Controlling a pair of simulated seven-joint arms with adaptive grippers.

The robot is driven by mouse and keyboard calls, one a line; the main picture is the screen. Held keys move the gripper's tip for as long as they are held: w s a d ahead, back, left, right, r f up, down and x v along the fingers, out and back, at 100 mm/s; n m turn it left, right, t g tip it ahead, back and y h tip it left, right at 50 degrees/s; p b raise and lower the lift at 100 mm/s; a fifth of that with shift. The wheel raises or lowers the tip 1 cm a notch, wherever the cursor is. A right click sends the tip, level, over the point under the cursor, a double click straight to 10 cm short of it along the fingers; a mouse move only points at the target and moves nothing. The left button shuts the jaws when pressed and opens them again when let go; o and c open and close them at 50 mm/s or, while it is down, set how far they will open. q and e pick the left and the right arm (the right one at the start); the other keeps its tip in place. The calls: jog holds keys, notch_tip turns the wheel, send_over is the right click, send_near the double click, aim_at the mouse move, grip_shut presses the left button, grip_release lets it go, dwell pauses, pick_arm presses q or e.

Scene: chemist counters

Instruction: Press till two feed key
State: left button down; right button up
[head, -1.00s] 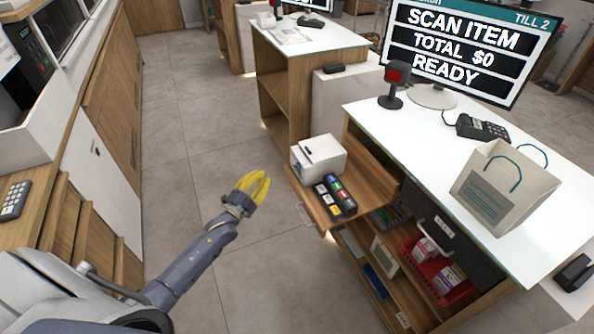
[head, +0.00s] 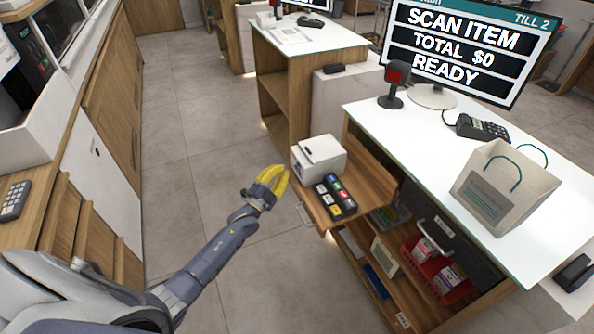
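The till two screen (head: 465,45) reads SCAN ITEM, TOTAL $0, READY. Below its counter, a wooden pull-out shelf (head: 372,178) holds a white boxy printer (head: 319,156) and a small dark keypad (head: 334,197) with several coloured keys. The key labels are too small to read, so I cannot tell which is the feed key. My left gripper (head: 275,181), with yellow fingers, is just left of the shelf, apart from the printer and keypad. It holds nothing visible; whether its fingers are open or shut is unclear. My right gripper is out of view.
The white counter (head: 400,140) carries a scanner (head: 394,84), a card terminal (head: 482,129) and a paper bag (head: 505,188). A red basket (head: 433,268) sits on the lower shelves. The floor aisle (head: 170,160) left of the shelf is clear.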

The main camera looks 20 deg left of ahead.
pick_arm(q)
jog(key=shift+w+d, duration=0.55)
jog(key=shift+w, duration=0.05)
jog(key=shift+w+d, duration=0.55)
dwell(2.3)
jog(key=shift+s+a, duration=0.1)
jog(key=shift+s, duration=0.05)
jog(key=shift+s+a, duration=0.4)
jog(key=shift+s, duration=0.05)
jog(key=shift+a, duration=0.1)
dwell(0.4)
jog(key=s+a, duration=0.3)
jog(key=shift+s+a, duration=0.15)
jog(key=shift+s, duration=0.15)
dwell(0.9)
